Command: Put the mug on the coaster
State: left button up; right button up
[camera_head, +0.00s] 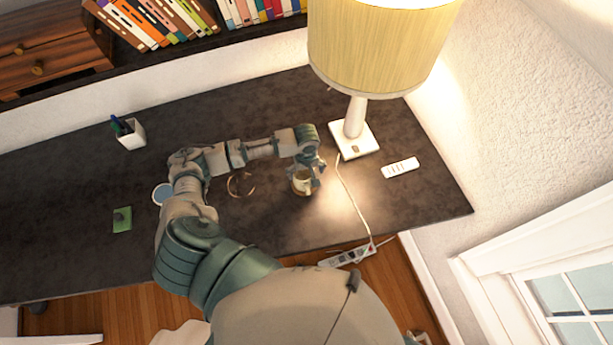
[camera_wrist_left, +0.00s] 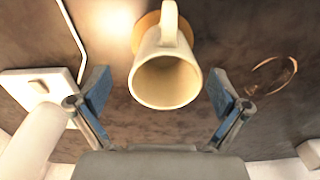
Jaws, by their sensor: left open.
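The cream mug (camera_head: 301,183) is on the dark desk near its front edge, beside my left gripper (camera_head: 313,175). In the left wrist view the mug (camera_wrist_left: 166,80) stands between my two open fingers, its mouth facing the camera and its handle pointing away. The fingers look apart from its walls. A round orange-brown coaster (camera_wrist_left: 148,35) shows beneath the mug, which covers much of it. The mug appears to rest on this coaster, partly off its centre. My right gripper is in neither view.
A lamp (camera_head: 355,115) stands behind the mug, its cord (camera_head: 348,193) running close on the right. Glasses (camera_head: 241,184) lie left of the mug.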

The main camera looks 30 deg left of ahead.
pick_arm(q)
notch_tip(320, 180, up, 8)
jog(key=shift+a, duration=0.2)
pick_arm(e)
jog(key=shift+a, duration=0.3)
